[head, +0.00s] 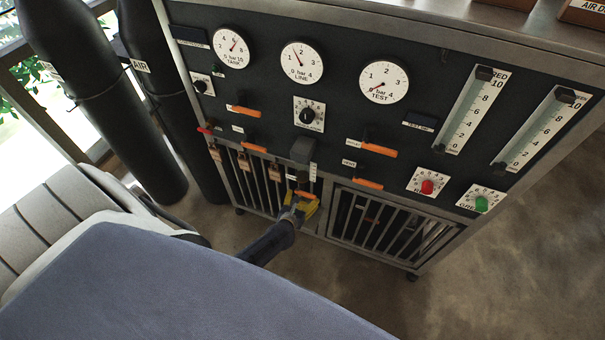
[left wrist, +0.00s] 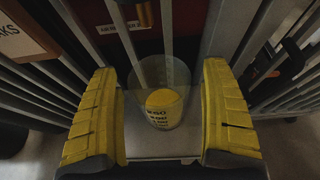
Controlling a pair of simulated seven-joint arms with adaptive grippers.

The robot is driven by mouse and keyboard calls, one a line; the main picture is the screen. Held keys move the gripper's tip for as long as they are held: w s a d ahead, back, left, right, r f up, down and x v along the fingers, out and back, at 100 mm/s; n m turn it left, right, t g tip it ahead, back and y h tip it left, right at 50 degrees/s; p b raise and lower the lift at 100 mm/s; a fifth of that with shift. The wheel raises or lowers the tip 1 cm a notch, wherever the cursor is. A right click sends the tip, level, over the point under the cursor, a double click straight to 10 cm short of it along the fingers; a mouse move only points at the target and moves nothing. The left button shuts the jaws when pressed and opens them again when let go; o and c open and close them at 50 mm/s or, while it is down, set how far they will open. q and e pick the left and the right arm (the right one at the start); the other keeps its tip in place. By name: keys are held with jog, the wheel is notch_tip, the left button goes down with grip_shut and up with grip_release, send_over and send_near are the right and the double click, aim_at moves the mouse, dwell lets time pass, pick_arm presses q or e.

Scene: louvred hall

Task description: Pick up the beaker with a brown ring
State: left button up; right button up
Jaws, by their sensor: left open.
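A clear beaker (left wrist: 146,75) with dark printed markings stands on a pale ledge in the left wrist view. A yellow round patch shows inside or through it; I cannot make out a brown ring. My left gripper (left wrist: 160,70) is open, its yellow fingers on either side of the beaker with a gap at each side. In the head view my left gripper (head: 299,206) is at the lower front of the dark panel, between the barred sections, and the beaker cannot be made out there. My right gripper is not in view.
Metal bars (left wrist: 240,30) stand close on both sides of the beaker, and a dark red labelled block (left wrist: 120,20) is behind it. The gauge panel (head: 260,80) carries orange levers (head: 378,149) above my gripper. Black cylinders (head: 95,90) stand at left.

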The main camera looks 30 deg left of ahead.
pick_arm(q)
jog(key=c, duration=1.5)
jog(key=shift+o, duration=0.2)
jog(key=shift+r, duration=0.1)
